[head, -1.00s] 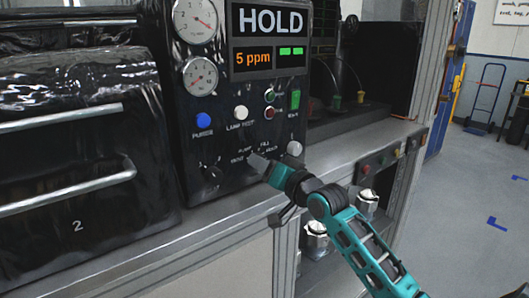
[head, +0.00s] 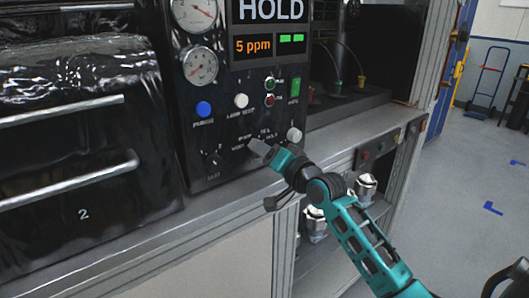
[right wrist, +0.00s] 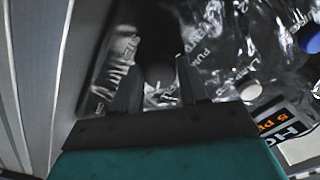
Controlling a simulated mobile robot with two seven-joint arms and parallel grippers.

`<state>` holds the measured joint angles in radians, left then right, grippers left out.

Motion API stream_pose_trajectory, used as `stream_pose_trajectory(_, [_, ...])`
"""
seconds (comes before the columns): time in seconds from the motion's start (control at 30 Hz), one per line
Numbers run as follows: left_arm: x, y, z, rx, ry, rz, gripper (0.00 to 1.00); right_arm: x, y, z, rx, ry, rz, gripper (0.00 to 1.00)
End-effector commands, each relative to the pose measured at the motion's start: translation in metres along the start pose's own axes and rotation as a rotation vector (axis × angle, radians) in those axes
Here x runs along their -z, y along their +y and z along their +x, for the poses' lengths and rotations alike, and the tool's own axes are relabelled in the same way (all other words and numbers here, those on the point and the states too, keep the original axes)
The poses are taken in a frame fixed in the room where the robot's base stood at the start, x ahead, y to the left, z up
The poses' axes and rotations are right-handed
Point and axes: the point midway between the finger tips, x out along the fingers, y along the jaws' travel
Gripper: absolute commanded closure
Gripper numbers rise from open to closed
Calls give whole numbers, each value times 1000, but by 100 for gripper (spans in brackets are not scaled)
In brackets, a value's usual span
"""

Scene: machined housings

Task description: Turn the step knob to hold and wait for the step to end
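The black control panel (head: 218,128) stands in the middle of the head view. Its display (head: 270,12) reads HOLD, with an orange 5 ppm and green bars below. My right gripper (head: 257,148) is at the panel's lower right, among the small step labels, and covers the step knob there. In the right wrist view the dark round knob (right wrist: 159,76) sits between the two fingers, with a narrow gap seeming to show on each side. The gripper looks open around it.
Two gauges (head: 200,66), a blue button (head: 203,108), a white button (head: 241,101) and another dark knob (head: 213,160) surround the area. A grey ledge (head: 225,195) runs below the panel. Metal housings (head: 366,187) stand on the lower right shelf. Floor is open at right.

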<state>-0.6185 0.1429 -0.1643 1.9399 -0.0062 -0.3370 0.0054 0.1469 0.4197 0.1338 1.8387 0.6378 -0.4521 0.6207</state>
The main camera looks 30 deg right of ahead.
Motion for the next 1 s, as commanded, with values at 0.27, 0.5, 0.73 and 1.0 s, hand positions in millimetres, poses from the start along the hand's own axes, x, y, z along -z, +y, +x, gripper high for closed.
stream_pose_trajectory(0.27, [-4, 0, -2, 0, -7, -1, 58, 0, 0, 0, 0, -1, -2, 35])
stream_pose_trajectory(0.5, [-5, 0, -2, 0, -9, -1, 58, -1, 0, -3, -1, -2, -3, 35])
stream_pose_trajectory(0.73, [-6, 0, -1, 1, -9, -1, 58, -2, 1, -31, -2, -3, -4, 35])
stream_pose_trajectory(1.0, [-9, 0, 1, 1, -8, -1, 58, -2, 1, -82, -2, -4, -5, 35])
